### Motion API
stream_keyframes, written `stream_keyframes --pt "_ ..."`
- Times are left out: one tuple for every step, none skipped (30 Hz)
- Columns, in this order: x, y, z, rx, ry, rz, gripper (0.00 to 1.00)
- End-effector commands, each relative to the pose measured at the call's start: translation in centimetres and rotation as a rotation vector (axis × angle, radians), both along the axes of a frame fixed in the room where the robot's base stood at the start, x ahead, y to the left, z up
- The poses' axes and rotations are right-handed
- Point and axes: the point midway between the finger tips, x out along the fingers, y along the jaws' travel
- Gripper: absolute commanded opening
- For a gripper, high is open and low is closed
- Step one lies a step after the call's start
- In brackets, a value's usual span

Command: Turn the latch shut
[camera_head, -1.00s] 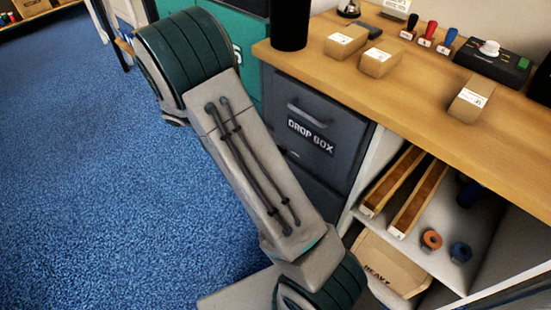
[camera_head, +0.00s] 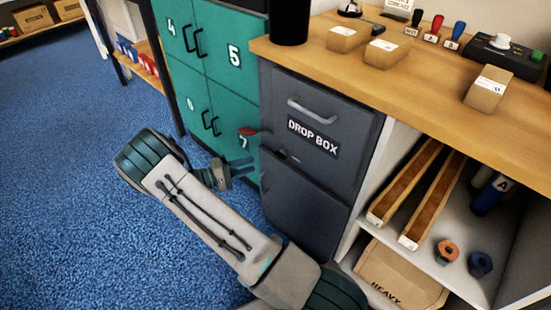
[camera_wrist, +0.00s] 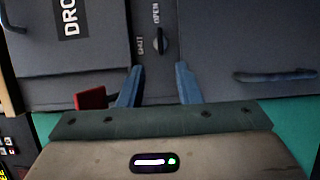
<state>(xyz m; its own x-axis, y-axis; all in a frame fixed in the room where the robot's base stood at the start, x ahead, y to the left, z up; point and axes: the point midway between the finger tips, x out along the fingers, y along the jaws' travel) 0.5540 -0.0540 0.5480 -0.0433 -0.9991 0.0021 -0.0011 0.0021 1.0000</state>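The latch (camera_wrist: 161,41) is a small dark knob on the grey drop box, in the strip between its two panels. In the wrist view it lies lengthwise towards the OPEN label, with the SHUT label off to its left. It also shows small in the head view (camera_head: 290,157), below the DROP BOX sign. My gripper (camera_wrist: 158,68) is open and empty, its blue-grey fingers apart on either side below the knob in the wrist view, not touching it as far as I can tell. In the head view my gripper (camera_head: 246,168) is left of the drop box front (camera_head: 312,180).
A red piece (camera_head: 247,131) sticks out by locker 7, close to my gripper; it also shows in the wrist view (camera_wrist: 90,97). Green lockers (camera_head: 212,65) stand left of the drop box. A wooden counter (camera_head: 420,85) is above it. The blue floor on the left is clear.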

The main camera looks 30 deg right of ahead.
Motion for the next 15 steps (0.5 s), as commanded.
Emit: stream_keyframes --pt "-0.1 -1.3 -0.1 0.000 0.001 -0.005 0.31" --pt "-0.2 -2.0 -0.1 -0.001 0.002 -0.005 0.31" --pt "-0.2 -2.9 -0.1 0.000 0.001 -0.006 0.31" --pt "-0.2 -3.5 -0.1 0.000 0.000 -0.004 0.31" --pt "-0.2 -4.2 -0.1 0.000 0.000 -0.005 0.31" --pt "-0.3 -5.0 -0.1 0.000 0.001 -0.005 0.31" --pt "-0.3 -5.6 -0.1 0.001 0.001 -0.004 0.31" --pt "-0.3 -6.2 -0.1 0.001 0.001 -0.004 0.31" --pt "-0.4 -6.9 -0.1 0.001 0.001 -0.004 0.31" --pt "-0.4 -7.4 -0.1 0.001 0.001 -0.003 0.31" --pt "-0.4 -7.8 -0.1 0.001 0.001 -0.003 0.31" --pt "-0.4 -8.4 -0.1 0.002 0.000 -0.003 0.31" --pt "-0.4 -8.8 -0.1 0.001 0.000 -0.002 0.31" --pt "-0.4 -9.1 -0.1 0.001 0.000 -0.002 0.31" --pt "-0.4 -9.4 0.0 0.001 0.000 -0.002 0.31"
